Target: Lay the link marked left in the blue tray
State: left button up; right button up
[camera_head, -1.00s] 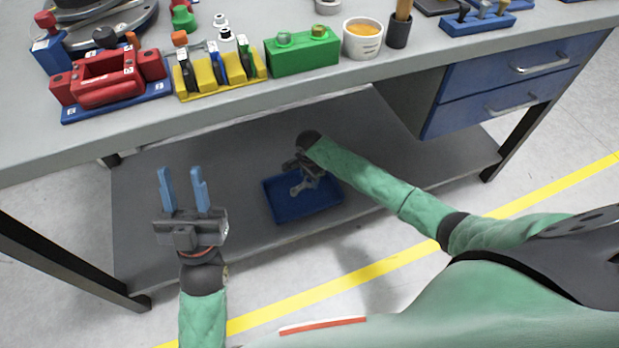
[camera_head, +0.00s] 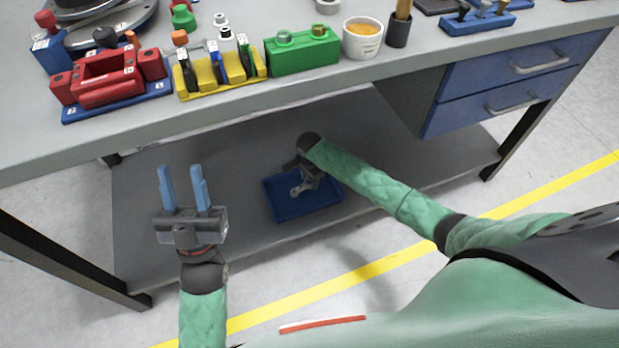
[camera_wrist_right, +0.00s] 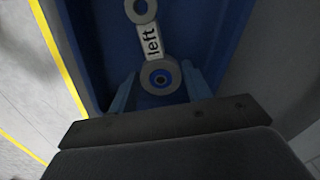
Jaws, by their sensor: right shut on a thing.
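The link marked left (camera_wrist_right: 152,42) is a grey metal bar with a ring at each end and a white label reading "left". My right gripper (camera_wrist_right: 160,80) is shut on its near ring, with a blue finger on either side. The link shows against the blue tray (camera_wrist_right: 218,45); I cannot tell whether it touches the floor. In the head view the tray (camera_head: 285,212) is on the lower shelf, with the link (camera_head: 303,187) and my right gripper (camera_head: 308,178) over it. My left gripper (camera_head: 184,190) is open and empty, left of the tray.
The grey lower shelf (camera_head: 150,210) has bare room around the tray. The bench top (camera_head: 210,108) overhangs it, carrying a red fixture (camera_head: 105,80), a yellow rack (camera_head: 215,78), a green block (camera_head: 300,52) and a white cup (camera_head: 362,40). Blue drawers (camera_head: 480,105) hang at right.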

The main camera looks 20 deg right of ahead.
jog(key=shift+f, duration=1.4)
jog(key=o, duration=1.1)
jog(key=shift+c, duration=0.2)
